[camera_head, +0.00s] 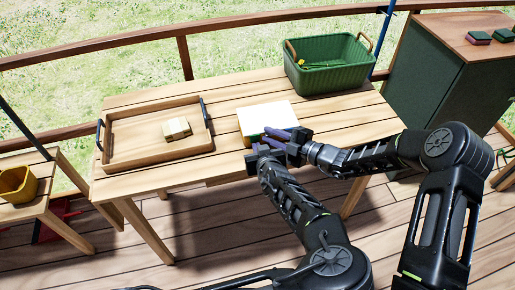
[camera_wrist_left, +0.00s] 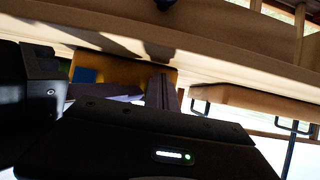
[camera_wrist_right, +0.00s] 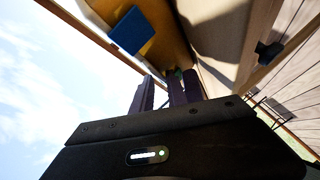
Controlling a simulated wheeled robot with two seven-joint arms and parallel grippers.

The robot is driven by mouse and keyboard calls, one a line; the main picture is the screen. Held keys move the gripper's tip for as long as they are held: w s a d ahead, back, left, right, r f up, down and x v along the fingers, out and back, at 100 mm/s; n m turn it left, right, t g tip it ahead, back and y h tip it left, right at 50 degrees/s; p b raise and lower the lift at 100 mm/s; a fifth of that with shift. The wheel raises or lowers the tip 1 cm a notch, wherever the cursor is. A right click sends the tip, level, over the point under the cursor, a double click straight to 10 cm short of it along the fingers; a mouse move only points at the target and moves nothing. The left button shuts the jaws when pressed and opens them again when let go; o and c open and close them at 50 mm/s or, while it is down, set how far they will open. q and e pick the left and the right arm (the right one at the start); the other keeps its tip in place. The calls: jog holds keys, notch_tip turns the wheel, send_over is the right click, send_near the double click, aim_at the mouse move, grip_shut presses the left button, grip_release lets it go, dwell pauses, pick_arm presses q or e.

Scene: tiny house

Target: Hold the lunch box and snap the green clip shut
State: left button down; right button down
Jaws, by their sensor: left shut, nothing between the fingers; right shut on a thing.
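The lunch box (camera_head: 266,117), with a white lid and a yellow body, sits near the front edge of the wooden table (camera_head: 225,100). Its yellow side (camera_wrist_left: 130,73) and a blue clip (camera_wrist_left: 86,75) show in the left wrist view; the blue clip (camera_wrist_right: 132,32) also shows in the right wrist view. A small green patch (camera_wrist_right: 180,72), perhaps the green clip, is mostly hidden by fingers. My left gripper (camera_head: 263,146) is shut and empty at the box's front. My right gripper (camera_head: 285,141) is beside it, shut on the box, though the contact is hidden.
A wooden tray (camera_head: 122,159) with dark handles holds pale blocks (camera_head: 176,128) on the left. A green basket (camera_head: 325,83) stands at the back right. A cabinet with sponges (camera_head: 478,38) is at far right. A yellow bucket (camera_head: 16,183) sits on a side table at left.

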jog(key=shift+s+d+f, duration=0.15)
jog(key=shift+f, duration=0.45)
pick_arm(q)
jog(key=shift+r, duration=0.85)
notch_tip(320, 180, up, 10)
jog(key=shift+s, duration=0.1)
pick_arm(e)
jog(key=c, duration=1.3)
grip_release()
jog(key=shift+r, duration=0.1)
jog(key=shift+o, duration=0.3)
jog(key=shift+w+r, duration=0.1)
jog(key=shift+w, duration=0.1)
jog(key=shift+r, duration=0.1)
